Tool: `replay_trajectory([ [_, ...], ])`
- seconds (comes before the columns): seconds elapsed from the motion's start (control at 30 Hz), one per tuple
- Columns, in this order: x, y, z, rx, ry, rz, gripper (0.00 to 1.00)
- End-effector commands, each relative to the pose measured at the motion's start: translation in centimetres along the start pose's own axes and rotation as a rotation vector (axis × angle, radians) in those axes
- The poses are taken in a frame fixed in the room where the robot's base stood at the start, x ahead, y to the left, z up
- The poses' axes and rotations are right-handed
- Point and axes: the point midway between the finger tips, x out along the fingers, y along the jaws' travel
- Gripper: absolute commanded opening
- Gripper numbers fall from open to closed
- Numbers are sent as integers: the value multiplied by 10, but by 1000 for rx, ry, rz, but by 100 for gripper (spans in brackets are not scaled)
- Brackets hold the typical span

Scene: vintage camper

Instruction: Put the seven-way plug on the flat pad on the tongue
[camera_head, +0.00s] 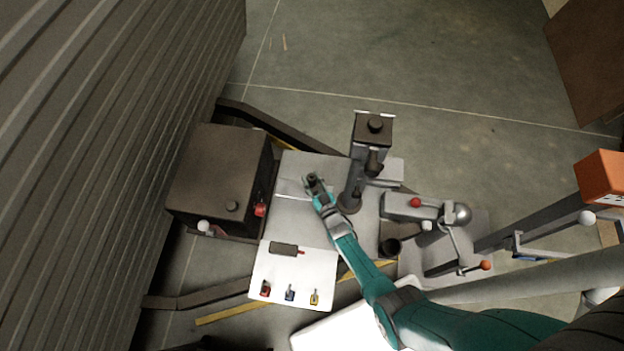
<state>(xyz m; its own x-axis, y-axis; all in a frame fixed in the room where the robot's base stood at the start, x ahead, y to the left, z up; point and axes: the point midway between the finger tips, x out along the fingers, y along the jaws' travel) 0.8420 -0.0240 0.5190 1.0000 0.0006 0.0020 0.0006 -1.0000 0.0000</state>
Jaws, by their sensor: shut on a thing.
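My gripper (315,184), at the end of the teal arm, is over the grey plate on the tongue. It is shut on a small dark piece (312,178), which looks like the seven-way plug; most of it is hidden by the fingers. I cannot tell whether the piece touches the plate. The flat grey plate (299,161) lies between the dark box and the upright jack, and looks like the flat pad. Its bare surface shows around the gripper.
A dark box (216,172) with a red knob stands left. The jack post (372,130) rises close to my gripper's right. A white board (268,275) with small coloured pieces lies below. A dark round cup (390,247) and the coupler (425,208) are right.

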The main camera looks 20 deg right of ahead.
Motion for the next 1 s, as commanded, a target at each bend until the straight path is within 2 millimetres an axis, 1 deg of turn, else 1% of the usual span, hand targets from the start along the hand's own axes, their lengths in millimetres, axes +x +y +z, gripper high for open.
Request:
replay_trajectory([
  [0.27, 1, 0, 2, 0, 1, 0, 0],
  [0.3, 0, 0, 2, 0, 0, 0, 42],
  [0.37, 0, 0, 2, 0, 0, 0, 57],
  [0.4, 0, 0, 2, 0, 0, 0, 60],
  [0.8, 0, 0, -1, 0, 0, 0, 60],
  [0.87, -7, 0, 1, 0, -2, 0, 60],
  [1.0, -27, 0, 1, 0, -2, 0, 60],
])
